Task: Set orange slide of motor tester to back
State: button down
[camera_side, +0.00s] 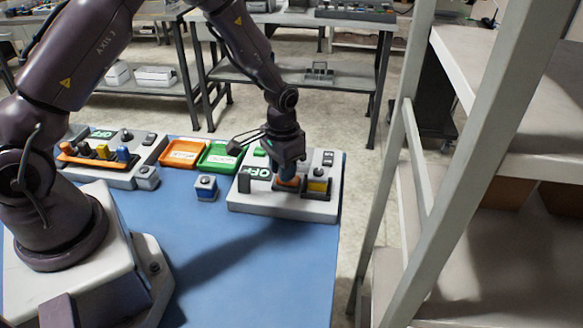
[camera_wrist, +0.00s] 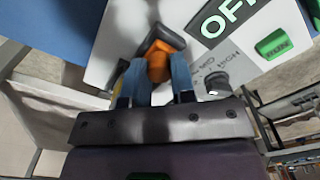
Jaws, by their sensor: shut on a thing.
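The motor tester (camera_side: 240,207), a light grey panel with a green OFF display, stands at the right end of the blue table. My gripper (camera_side: 288,178) points down over the middle of this panel. The wrist view shows its two blue fingers closed on the sides of the orange slide (camera_wrist: 157,58), which sits in a dark slot in the panel. The fingers hide part of the slide and slot. The display (camera_wrist: 222,16) lies beside them in the wrist view.
A yellow part (camera_side: 317,186) sits in a dark frame just right of my gripper. A green RUN button (camera_wrist: 271,44) and a dark knob (camera_wrist: 216,82) are on the panel.

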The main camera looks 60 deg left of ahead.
jog(key=shift+s+a, duration=0.3)
jog(key=shift+a, duration=0.1)
jog(key=c, duration=1.2)
grip_release()
jog(key=shift+r, duration=0.1)
jog(key=shift+d+r, duration=0.1)
jog(key=shift+r, duration=0.2)
notch_tip(320, 180, up, 12)
jog(key=shift+r, duration=0.15)
